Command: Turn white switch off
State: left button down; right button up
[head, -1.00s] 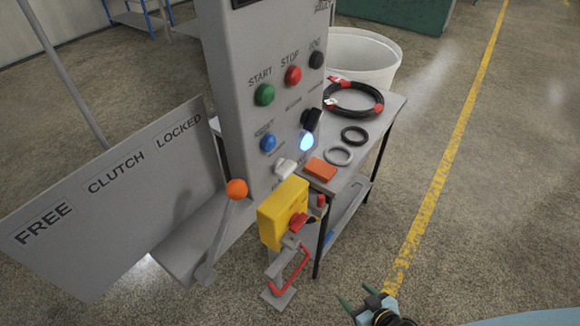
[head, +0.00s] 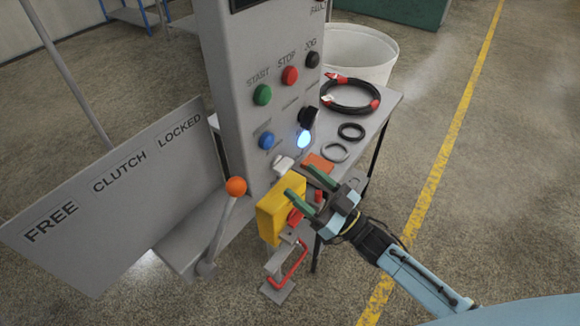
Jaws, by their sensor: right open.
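The white switch (head: 284,163) is a small white lever on the front of the grey control panel (head: 232,110), below the blue button and the lit lamp. My right gripper (head: 305,183) has green fingers. It is open and empty, to the lower right of the white switch in the picture. Its fingers point up and left, and they overlap the yellow box and the orange block in the picture. I cannot tell whether it touches either. It appears apart from the switch. My left gripper is not in view.
A yellow box (head: 270,217) with a red knob sits below the switch. An orange-knobbed lever (head: 236,187) stands to its left. Green (head: 263,95), red (head: 290,75) and blue (head: 267,141) buttons are above. A side table (head: 378,110) holds a coiled hose (head: 350,95) and rings.

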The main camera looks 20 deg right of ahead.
aim_at(288, 170)
jog(key=x, duration=0.5)
jog(key=shift+f, duration=0.1)
jog(key=c, duration=1)
